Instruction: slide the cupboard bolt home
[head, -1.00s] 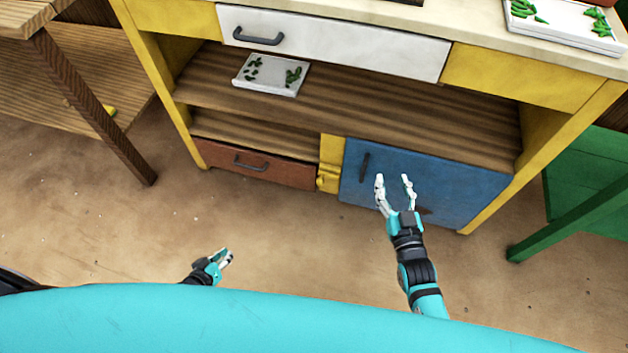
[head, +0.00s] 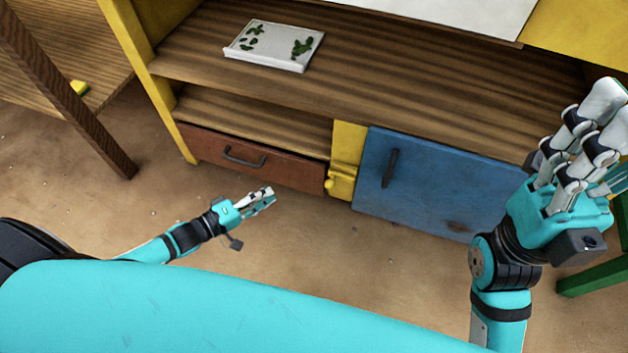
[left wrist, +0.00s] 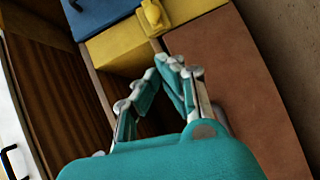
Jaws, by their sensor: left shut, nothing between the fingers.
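The yellow bolt (head: 345,170) sits on the yellow post between the red drawer and the blue cupboard door (head: 440,180). Its knob (head: 331,184) is at the left end, and I see no part of the bolt over the door. The door looks shut. The bolt also shows at the top of the left wrist view (left wrist: 152,14). My left gripper (head: 268,193) is shut and empty, in front of and below the red drawer, apart from the bolt. My right gripper (head: 610,120) is raised at the right, close to the camera; its finger gap is unclear.
The red drawer (head: 215,150) with a dark handle is left of the bolt. A white tray (head: 265,66) with green pieces lies on the shelf above. A brown table leg (head: 75,115) stands at left, a green leg (head: 590,276) at right. The floor in front is clear.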

